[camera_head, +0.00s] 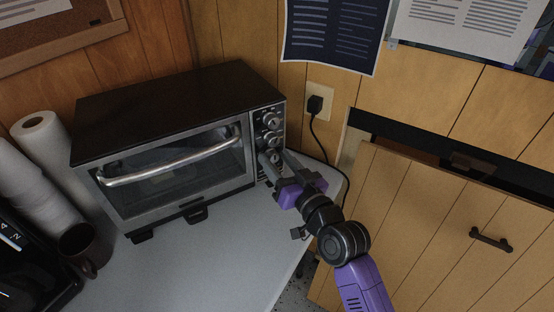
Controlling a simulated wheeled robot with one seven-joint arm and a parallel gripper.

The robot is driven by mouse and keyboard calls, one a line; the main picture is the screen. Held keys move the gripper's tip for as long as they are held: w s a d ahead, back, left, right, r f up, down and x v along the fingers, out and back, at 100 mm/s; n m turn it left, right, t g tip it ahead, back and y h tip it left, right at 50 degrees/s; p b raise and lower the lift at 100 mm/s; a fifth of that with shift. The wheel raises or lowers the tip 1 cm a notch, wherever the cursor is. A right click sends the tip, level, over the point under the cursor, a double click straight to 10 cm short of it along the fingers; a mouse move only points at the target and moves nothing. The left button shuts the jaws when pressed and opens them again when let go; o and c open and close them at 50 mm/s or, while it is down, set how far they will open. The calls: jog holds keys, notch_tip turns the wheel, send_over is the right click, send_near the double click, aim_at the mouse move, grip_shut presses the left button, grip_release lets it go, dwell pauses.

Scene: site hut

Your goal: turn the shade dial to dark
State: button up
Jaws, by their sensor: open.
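The toaster oven (165,132) stands on the grey counter with its glass door shut. Its control panel on the right side carries a column of round knobs: a top knob (270,119), a middle knob (272,138) and a lower knob (275,158). I cannot read their markings or tell which one is the shade dial. My gripper (272,158) is open, with its fingers reaching to the lower knob, one on each side of it. Whether the fingers touch the knob is too small to tell. My fingers and wrist cover part of the lower panel.
The counter (215,240) is clear in front of the oven. Paper rolls (45,140) and a dark mug (82,248) stand at the left. A black cord runs from a wall outlet (318,103) behind my gripper.

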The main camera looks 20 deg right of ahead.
jog(key=shift+w, duration=0.15)
jog(key=shift+c, duration=0.5)
grip_shut()
jog(key=m+p, duration=0.3)
jog(key=m, duration=0.2)
jog(key=shift+m, duration=0.3)
jog(key=m+p, duration=0.2)
jog(key=m, duration=0.4)
jog(key=shift+d+f, duration=0.1)
jog(key=shift+f, duration=0.05)
jog(key=shift+m, duration=0.3)
